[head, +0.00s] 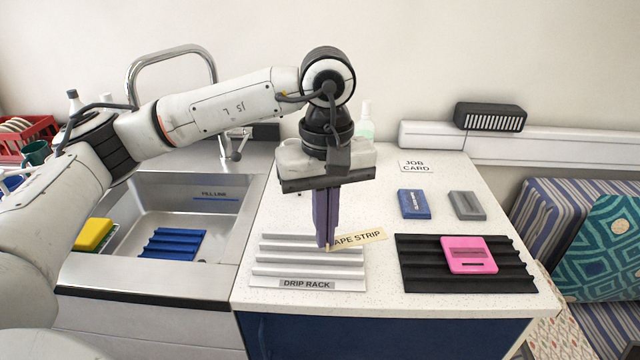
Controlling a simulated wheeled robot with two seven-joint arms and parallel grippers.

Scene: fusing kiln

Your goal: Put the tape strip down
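The tape strip (362,238) is a small cream strip with printed lettering, in the head view just above the right part of the drip rack. My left gripper (326,246) points straight down over the rack, and its fingers look closed on the left end of the strip, hiding its first letter. I cannot tell whether the strip touches the rack or the counter. The drip rack (262,268) is a white ridged tray with a label on its front edge. My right gripper is not in view.
A black ridged rack (415,280) with a pink block (468,254) lies to the right. Blue (413,204) and grey (467,205) blocks and a job card (416,167) lie behind it. The sink (150,215) is at left, with a blue ridged mat (172,244) and yellow sponge (92,234).

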